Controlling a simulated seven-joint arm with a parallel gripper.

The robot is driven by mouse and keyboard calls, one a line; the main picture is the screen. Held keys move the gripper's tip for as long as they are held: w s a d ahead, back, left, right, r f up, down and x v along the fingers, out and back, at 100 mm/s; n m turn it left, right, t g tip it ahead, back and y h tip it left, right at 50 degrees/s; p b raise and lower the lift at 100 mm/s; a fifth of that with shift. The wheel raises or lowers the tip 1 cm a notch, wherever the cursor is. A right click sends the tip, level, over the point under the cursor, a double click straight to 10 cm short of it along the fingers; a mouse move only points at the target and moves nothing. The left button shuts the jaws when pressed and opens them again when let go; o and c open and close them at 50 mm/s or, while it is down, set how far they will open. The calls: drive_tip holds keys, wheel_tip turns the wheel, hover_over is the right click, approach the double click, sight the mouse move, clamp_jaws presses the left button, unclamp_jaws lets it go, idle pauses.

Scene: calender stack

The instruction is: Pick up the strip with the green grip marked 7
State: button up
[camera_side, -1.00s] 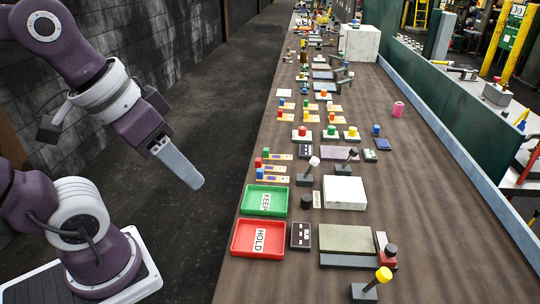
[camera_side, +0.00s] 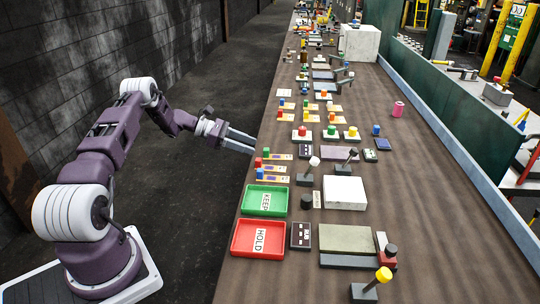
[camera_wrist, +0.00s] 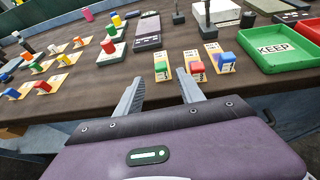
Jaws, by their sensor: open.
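The strip with the green grip (camera_wrist: 161,71) lies on the bench just beyond my fingertips in the wrist view. The green grip (camera_side: 266,150) stands at the strip's near end in the side view. Its number is too small to read. My gripper (camera_wrist: 158,84) is open and empty, with the green grip lined up between its fingers but apart from them. In the side view my gripper (camera_side: 253,144) reaches the bench's left edge, beside the green grip. Beside it lie similar strips with a red grip (camera_wrist: 195,68) and a blue grip (camera_wrist: 227,58).
The green KEEP tray (camera_side: 246,205) and red HOLD tray (camera_side: 236,248) stand nearby at the bench edge. Several coloured buttons (camera_side: 331,130) on white bases and more strips (camera_wrist: 42,87) are close by. A lever (camera_side: 311,168) stands beyond the strips.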

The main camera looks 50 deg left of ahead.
sight(265, 149)
drive_tip(key=x, duration=0.6)
drive_tip(key=shift+w+d, duration=0.1)
drive_tip(key=shift+d, duration=0.15)
clamp_jaws()
